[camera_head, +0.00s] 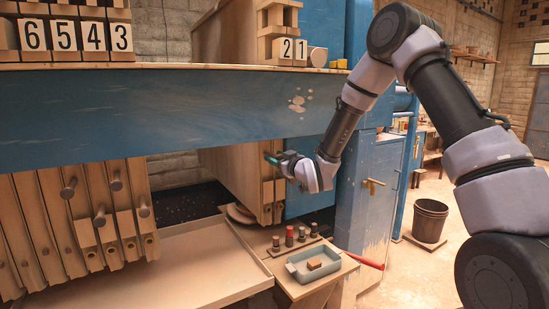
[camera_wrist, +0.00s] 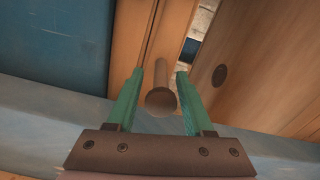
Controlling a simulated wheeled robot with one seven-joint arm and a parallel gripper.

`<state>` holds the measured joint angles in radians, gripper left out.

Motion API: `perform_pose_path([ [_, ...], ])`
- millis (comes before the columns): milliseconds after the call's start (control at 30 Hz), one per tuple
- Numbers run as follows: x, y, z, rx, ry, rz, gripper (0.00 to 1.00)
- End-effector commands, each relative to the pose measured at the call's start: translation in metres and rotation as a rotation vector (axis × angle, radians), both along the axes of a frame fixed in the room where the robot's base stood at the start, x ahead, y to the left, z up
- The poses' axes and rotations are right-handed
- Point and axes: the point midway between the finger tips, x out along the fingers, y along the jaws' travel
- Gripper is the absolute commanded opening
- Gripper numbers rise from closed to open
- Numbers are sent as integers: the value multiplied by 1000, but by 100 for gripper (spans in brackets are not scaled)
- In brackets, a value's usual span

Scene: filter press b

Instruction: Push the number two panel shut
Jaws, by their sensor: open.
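The number two panel (camera_head: 230,175) is a tall wooden slab under the blue beam. Its broad face looks onto a gap on its left. The label 2 (camera_head: 287,48) stands above the beam, beside the label 1 (camera_head: 301,50). My gripper (camera_head: 273,159) is at the front edges of these right-hand panels, below the beam. In the wrist view my gripper (camera_wrist: 157,85) is open, with a round wooden peg (camera_wrist: 161,100) between its green fingers. The fingers look apart from the peg. I cannot tell for certain which panel bears this peg.
Several panels with pegs (camera_head: 85,215) hang at the left, labelled 6, 5, 4, 3. The blue beam (camera_head: 170,110) runs above. Below are a wooden tray (camera_head: 185,262), a small stand with knobs (camera_head: 289,238) and a grey-blue dish (camera_head: 312,266). The gap between panel groups is clear.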

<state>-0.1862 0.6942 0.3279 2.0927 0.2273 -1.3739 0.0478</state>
Motion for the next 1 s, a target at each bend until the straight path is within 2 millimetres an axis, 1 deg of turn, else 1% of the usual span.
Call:
perform_pose_path([
  [133, 7, 6, 0, 0, -1, 1, 52],
  [400, 8, 6, 0, 0, 0, 1, 52],
  [433, 8, 6, 0, 0, 0, 1, 44],
  [467, 8, 6, 0, 0, 0, 1, 33],
  [500, 8, 6, 0, 0, 0, 1, 18],
  [533, 8, 6, 0, 0, 0, 1, 6],
  [567, 8, 6, 0, 0, 0, 1, 0],
  [1000, 8, 6, 0, 0, 0, 1, 0],
])
